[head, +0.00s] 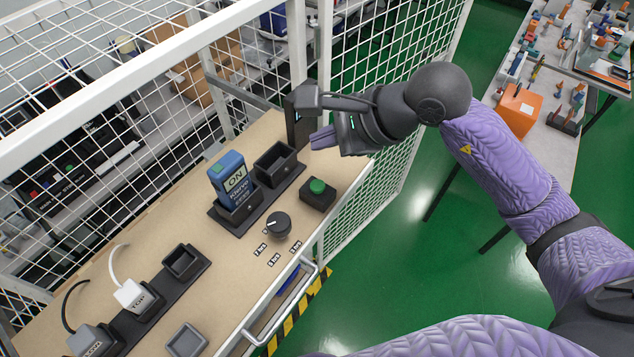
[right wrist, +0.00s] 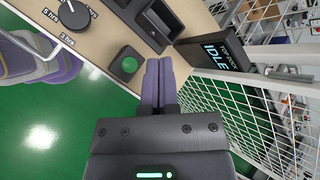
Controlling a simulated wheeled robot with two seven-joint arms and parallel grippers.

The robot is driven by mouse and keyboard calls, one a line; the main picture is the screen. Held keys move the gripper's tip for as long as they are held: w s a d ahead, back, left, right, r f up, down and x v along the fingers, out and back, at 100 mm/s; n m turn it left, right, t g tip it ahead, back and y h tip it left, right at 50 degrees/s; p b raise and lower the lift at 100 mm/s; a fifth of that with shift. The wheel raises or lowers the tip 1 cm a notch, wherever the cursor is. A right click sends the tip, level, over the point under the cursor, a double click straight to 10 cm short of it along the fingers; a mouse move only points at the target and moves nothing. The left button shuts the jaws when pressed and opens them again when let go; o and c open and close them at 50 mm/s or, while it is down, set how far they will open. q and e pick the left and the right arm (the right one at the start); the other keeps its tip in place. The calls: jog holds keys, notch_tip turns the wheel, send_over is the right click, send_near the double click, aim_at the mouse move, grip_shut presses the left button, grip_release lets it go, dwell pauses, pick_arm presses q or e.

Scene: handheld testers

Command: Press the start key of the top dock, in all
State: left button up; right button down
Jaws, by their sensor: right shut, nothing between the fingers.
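The start key is a green round button on a small black box (head: 317,194), beside the dock; the green button also shows in the right wrist view (right wrist: 129,65). The black two-slot dock (head: 228,224) holds a blue tester (head: 233,178) with an ON label in one slot; its other slot (head: 276,163) is empty. A dark display (right wrist: 213,54) reads TOP DOCK, IDLE. My right gripper (head: 322,138) is shut and empty, above the bench near the display; its fingertips (right wrist: 159,62) are to the right of the button in the wrist view. My left gripper is not in view.
A black dial (head: 279,225) with hour marks sits near the button. A square grey tray (head: 186,341) lies near the front. White mesh fencing (head: 375,190) borders the bench.

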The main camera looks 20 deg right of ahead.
aim_at(323, 185)
notch_tip(323, 185, down, 7)
jog(key=b, duration=0.4)
jog(key=shift+r, duration=0.1)
jog(key=shift+f+b, duration=0.35)
jog(key=shift+b, duration=0.3)
dwell(1.1)
jog(key=shift+f+b, duration=0.4)
jog(key=shift+b, duration=0.2)
jog(key=shift+f+b, duration=0.45)
jog(key=shift+b, duration=0.15)
dwell(0.4)
jog(key=shift+r, duration=0.1)
jog(key=shift+r+p, duration=0.5)
jog(key=shift+r, duration=0.3)
jog(key=shift+r, duration=0.1)
